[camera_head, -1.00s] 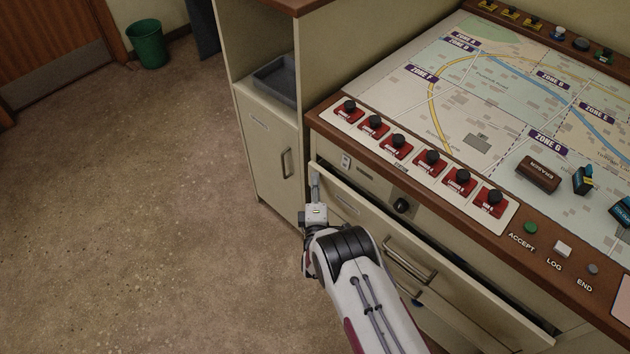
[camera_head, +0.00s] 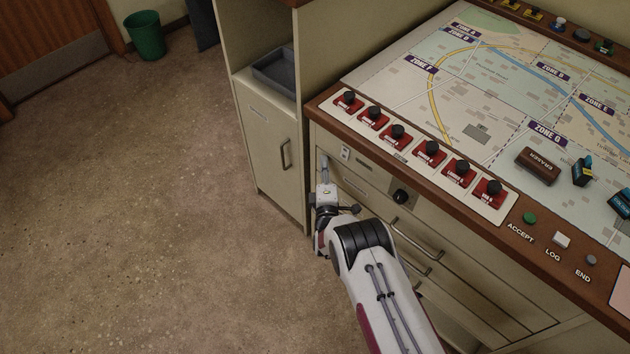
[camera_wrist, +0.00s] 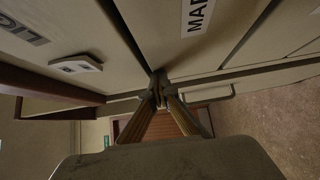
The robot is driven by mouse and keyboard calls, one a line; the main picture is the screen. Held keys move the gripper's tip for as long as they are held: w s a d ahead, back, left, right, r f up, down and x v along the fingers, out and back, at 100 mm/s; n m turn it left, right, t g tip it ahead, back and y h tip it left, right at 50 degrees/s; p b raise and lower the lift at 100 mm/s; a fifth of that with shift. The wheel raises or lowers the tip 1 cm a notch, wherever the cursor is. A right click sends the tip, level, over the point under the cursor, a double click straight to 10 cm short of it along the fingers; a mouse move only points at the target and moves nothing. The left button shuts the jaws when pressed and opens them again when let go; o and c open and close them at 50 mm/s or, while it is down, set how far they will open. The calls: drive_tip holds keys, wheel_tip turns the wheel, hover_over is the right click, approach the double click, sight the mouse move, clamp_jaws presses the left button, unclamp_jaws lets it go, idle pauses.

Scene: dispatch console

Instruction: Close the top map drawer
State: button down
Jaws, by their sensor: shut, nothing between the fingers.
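The top map drawer (camera_head: 375,207) is in the console front below the red-button strip, its beige front looking flush or nearly flush with the panel above. No dark opening shows along its top edge in the head view. In the wrist view a label starting "MA" (camera_wrist: 197,14) is on a beige front, partly cut off. My gripper (camera_head: 324,161) is shut and empty at the left end of the drawer front. In the wrist view its fingertips (camera_wrist: 159,88) are against or very close to the beige front; I cannot tell whether they touch.
The drawer's bar handle (camera_head: 415,240) sticks out right of my wrist. A cabinet (camera_head: 272,150) with a grey tray (camera_head: 275,72) stands close on the left.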

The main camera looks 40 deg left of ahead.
drive_tip(key=s+a+v, duration=0.2)
drive_tip(key=v, duration=1)
drive_tip(key=shift+s+d, duration=0.25)
drive_tip(key=shift+d, duration=0.05)
idle(0.3)
idle(0.6)
